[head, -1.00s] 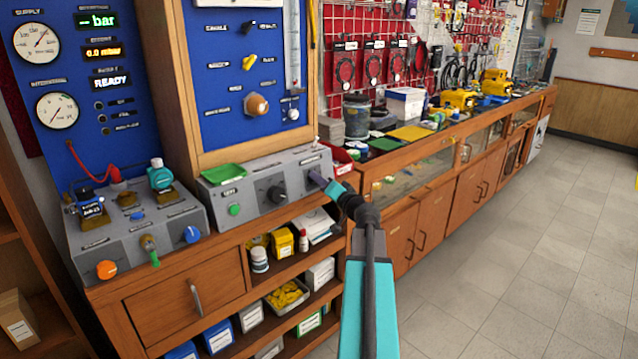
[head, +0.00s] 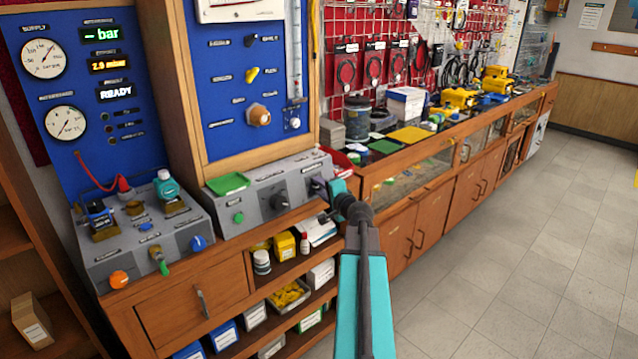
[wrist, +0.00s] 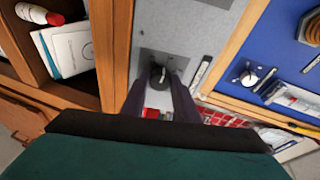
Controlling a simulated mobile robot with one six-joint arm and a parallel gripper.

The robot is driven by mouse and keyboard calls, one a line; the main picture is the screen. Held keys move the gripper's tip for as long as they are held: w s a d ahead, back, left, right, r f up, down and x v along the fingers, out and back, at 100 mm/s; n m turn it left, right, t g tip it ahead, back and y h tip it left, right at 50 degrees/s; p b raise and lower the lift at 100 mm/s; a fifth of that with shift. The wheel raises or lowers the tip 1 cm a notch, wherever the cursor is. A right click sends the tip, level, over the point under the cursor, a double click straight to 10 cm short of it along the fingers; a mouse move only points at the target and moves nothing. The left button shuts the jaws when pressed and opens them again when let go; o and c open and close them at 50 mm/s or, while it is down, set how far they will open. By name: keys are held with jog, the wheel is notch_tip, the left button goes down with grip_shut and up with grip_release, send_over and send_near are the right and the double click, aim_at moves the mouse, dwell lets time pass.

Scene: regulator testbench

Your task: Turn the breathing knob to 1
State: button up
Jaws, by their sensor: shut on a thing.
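A grey control box (head: 258,219) stands on the bench below the blue panel. My gripper (head: 323,198) is at the right end of its front face. In the wrist view, my gripper's two dark fingers (wrist: 160,92) close around a small dark knob (wrist: 158,73) on a darker plate of the box. I take it to be the breathing knob. In the head view my gripper mostly covers that knob. Its setting cannot be read. Another black knob (head: 278,201) and a green button (head: 238,217) sit further left on the box.
A display (head: 110,63) reads about 2.9 mbar, with READY below it. A second grey box (head: 140,245) with an orange knob (head: 119,279) is at the left. Open shelves (head: 290,275) lie below the bench. The floor at the right is clear.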

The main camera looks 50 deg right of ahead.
jog(key=shift+d+r+m+p, duration=0.15)
jog(key=shift+r+m+p, duration=0.2)
jog(key=shift+m+p, duration=0.3)
jog(key=shift+f, duration=0.1)
jog(key=o, duration=1.1)
jog(key=shift+f, duration=0.1)
jog(key=shift+c, duration=0.2)
jog(key=shift+s, duration=0.15)
